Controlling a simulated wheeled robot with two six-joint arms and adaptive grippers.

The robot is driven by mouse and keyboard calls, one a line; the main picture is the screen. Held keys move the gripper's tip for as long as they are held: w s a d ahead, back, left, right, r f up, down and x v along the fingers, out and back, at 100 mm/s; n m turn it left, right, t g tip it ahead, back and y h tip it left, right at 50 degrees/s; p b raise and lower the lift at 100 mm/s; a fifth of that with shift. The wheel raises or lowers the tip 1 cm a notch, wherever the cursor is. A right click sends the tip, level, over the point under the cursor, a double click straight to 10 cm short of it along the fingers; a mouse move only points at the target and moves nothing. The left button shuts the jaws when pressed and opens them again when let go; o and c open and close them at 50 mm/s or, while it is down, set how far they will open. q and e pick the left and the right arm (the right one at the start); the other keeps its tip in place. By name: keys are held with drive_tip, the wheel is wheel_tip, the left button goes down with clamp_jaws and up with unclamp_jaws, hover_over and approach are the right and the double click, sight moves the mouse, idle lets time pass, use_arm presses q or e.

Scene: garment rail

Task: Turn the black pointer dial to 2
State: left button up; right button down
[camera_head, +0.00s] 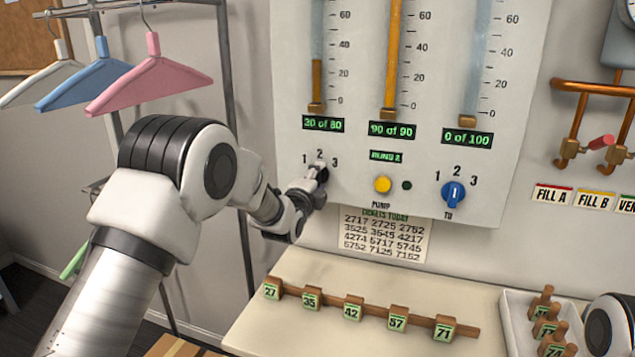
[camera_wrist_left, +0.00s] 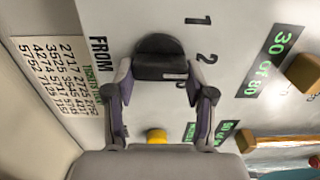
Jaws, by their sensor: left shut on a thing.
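The black pointer dial (camera_wrist_left: 158,57) sits on the white panel beside the numbers 1, 2 and a partly hidden 3, with "FROM" printed next to it. In the wrist view my left gripper (camera_wrist_left: 157,76) is shut on the dial, one finger on each side. In the head view the left gripper (camera_head: 316,176) covers most of the dial, below the number 2 (camera_head: 320,153). I cannot tell which number the pointer faces. My right gripper is not in view.
A blue dial (camera_head: 453,195) marked "TO" points at about 2. A yellow pump button (camera_head: 383,184) lies between the dials. A ticket sheet (camera_head: 383,235) hangs below the panel. A tag rail (camera_head: 370,312) and white tray (camera_head: 512,318) are on the counter. Hangers (camera_head: 150,75) are at left.

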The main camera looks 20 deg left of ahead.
use_arm(q)
drive_tip(key=shift+f, duration=0.1)
drive_tip(key=o, duration=1.2)
drive_tip(key=shift+c, duration=0.2)
drive_tip(key=s, duration=1.2)
drive_tip(key=shift+a, duration=0.15)
